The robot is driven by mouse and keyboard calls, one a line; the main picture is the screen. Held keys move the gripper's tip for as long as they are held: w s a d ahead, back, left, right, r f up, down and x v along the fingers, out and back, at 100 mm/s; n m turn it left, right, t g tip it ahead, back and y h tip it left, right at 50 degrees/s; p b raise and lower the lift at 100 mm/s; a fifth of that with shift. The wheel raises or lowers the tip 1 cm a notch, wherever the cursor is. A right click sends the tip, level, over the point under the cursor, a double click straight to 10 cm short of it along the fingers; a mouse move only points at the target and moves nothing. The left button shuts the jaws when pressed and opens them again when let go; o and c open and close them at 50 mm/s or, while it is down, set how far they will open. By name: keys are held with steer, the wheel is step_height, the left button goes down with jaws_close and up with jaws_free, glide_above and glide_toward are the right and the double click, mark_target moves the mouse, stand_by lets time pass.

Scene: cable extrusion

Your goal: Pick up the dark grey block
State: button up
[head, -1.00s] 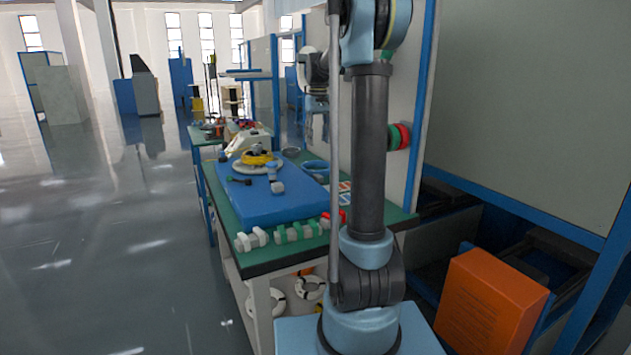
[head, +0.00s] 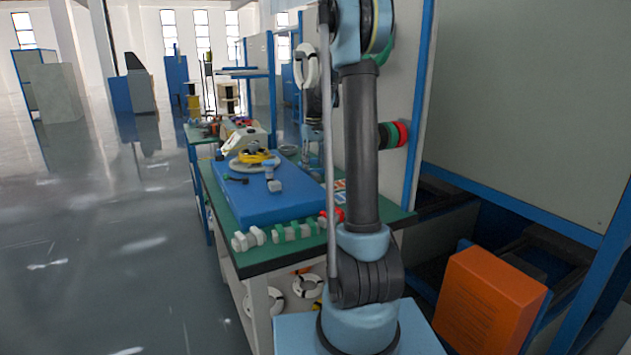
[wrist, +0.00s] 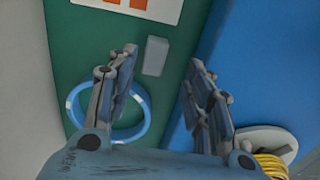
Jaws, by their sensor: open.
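In the wrist view a small grey block (wrist: 155,56) lies on the green table top (wrist: 175,88), close to the edge of a blue board (wrist: 255,70). It looks mid to dark grey and is the only such block there. My gripper (wrist: 164,60) is open, with one finger on each side of the block in the picture. No contact shows, and the height above the table is unclear. In the head view the block is not visible, and my arm covers much of that area.
A blue ring (wrist: 108,115) lies beside the left finger, partly behind it. A white card with orange marks (wrist: 135,5) is at the top. Yellow cable on a pale reel (wrist: 265,145) sits at right. In the head view, several connectors (head: 290,232) line the table's front edge.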

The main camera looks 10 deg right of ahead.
mark_target(315, 173)
steer(key=shift+w+d+f, duration=0.1)
steer(key=shift+d+f, duration=0.1)
steer(key=shift+f, duration=1.25)
steer(key=shift+w+d+f, duration=0.1)
steer(key=shift+d+f, duration=0.05)
steer(key=shift+f, duration=1.3)
jaws_close()
